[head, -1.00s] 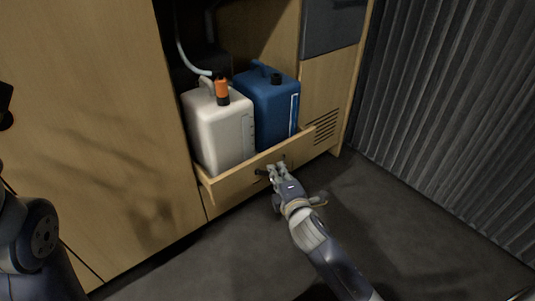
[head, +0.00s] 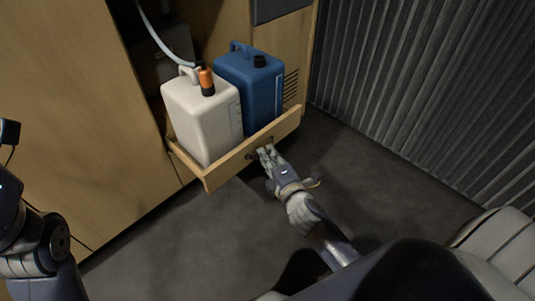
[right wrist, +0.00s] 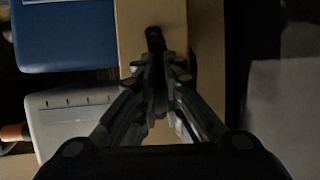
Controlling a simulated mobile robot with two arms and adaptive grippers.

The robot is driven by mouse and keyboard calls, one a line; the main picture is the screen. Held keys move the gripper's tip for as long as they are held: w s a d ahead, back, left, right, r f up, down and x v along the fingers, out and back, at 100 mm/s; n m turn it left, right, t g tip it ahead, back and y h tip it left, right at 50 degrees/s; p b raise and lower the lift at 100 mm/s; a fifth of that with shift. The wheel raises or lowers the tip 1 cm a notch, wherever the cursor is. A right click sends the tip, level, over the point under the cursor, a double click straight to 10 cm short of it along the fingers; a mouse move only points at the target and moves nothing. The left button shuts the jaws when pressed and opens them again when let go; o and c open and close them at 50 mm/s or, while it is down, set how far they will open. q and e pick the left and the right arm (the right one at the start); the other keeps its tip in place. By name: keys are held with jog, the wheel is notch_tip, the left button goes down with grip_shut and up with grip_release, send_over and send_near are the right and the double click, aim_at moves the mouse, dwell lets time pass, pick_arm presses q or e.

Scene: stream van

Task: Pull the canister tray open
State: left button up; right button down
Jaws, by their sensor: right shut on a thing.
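The canister tray (head: 222,172) is a wooden drawer standing partly out of the cabinet. A white canister (head: 203,118) with an orange and black cap and a blue canister (head: 251,92) stand upright in it; they also show in the right wrist view, white (right wrist: 75,118) and blue (right wrist: 62,38). My right gripper (head: 265,153) is shut on the dark handle at the tray front. In the right wrist view its fingers (right wrist: 158,75) close on the handle (right wrist: 155,38), partly hiding it. My left arm shows at the left edge; its gripper is not clearly visible.
The wooden cabinet (head: 75,110) fills the left side. A pale hose (head: 160,38) runs down to the white canister's cap. A grey ribbed wall (head: 425,90) stands at the right. The dark floor (head: 190,235) in front of the tray is clear.

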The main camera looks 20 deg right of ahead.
jog(key=c, duration=1.7)
grip_release()
jog(key=s, duration=0.4)
jog(key=s+r, duration=0.1)
jog(key=s, duration=0.3)
jog(key=s+r, duration=0.1)
jog(key=s, duration=0.2)
jog(key=shift+s+a, duration=0.25)
jog(key=shift+s, duration=0.15)
